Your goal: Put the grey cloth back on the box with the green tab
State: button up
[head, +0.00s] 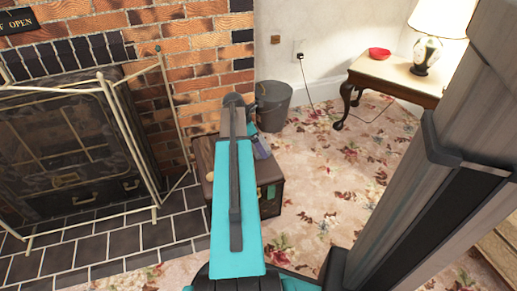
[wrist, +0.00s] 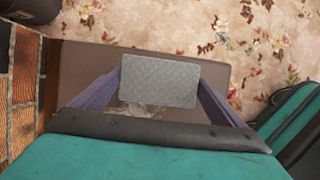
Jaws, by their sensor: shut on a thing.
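The dark brown box (head: 274,207) stands on the floor in the head view, partly hidden behind my arm. Its green tab (head: 271,192) shows on the front face. In the wrist view the brown box top (wrist: 90,72) lies below my gripper (wrist: 160,78). The gripper's purple fingers are shut on the grey cloth (wrist: 160,82), which looks like a flat, patterned rectangle. The cloth is over the box top; I cannot tell whether it touches it. In the head view one purple finger shows beside my arm, and the cloth is hidden.
A dark grey bin (head: 274,106) stands behind the box. A brick fireplace with a pale metal guard (head: 125,118) is at left. At back right, a side table (head: 385,77) bears a red bowl (head: 380,54) and a lamp (head: 428,51). The flowered carpet (head: 325,190) right of the box is clear.

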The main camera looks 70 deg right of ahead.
jog(key=shift+f+b, duration=0.65)
jog(key=shift+f, duration=0.65)
jog(key=shift+f, duration=0.1)
jog(key=o, duration=0.7)
jog(key=p+v, duration=0.4)
jog(key=v, duration=0.8)
jog(key=shift+p, duration=0.3)
